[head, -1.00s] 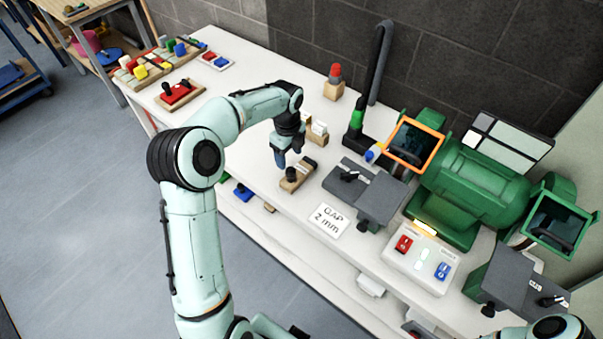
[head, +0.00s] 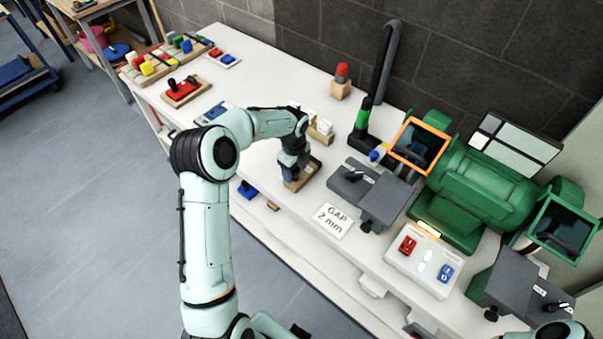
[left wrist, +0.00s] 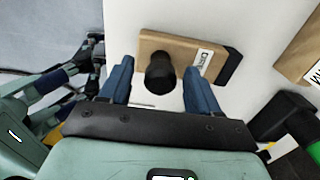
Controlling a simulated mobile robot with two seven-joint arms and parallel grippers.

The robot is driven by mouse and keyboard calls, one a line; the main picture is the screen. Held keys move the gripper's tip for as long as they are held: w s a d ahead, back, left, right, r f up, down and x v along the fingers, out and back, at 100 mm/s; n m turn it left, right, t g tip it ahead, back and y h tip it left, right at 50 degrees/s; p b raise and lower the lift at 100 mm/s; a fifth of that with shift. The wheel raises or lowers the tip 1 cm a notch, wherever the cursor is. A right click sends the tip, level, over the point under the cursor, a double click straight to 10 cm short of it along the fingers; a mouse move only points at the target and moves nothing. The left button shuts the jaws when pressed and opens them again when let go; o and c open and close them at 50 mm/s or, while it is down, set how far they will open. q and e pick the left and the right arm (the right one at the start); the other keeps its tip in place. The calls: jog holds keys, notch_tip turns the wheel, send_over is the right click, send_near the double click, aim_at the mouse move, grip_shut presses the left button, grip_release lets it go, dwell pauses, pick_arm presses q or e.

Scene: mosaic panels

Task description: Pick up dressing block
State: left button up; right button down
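The dressing block is a wooden block (left wrist: 205,50) with a round black knob, a dark end and a white label whose text is only partly readable. In the head view the block (head: 304,178) lies on the white bench near its front edge, partly hidden by my left gripper (head: 290,170). In the left wrist view my left gripper (left wrist: 159,68) is open, its two blue fingers apart on either side of the black knob (left wrist: 160,74). I see no grip on it.
The grey tool rest (head: 366,190) of the green grinder (head: 480,195) stands right of the block. A "GAP 2 mm" card (head: 334,218) lies in front. A wooden holder with white pieces (head: 322,130) stands close behind.

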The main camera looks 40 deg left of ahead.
pick_arm(q)
grip_shut()
jog(key=shift+r, duration=0.1)
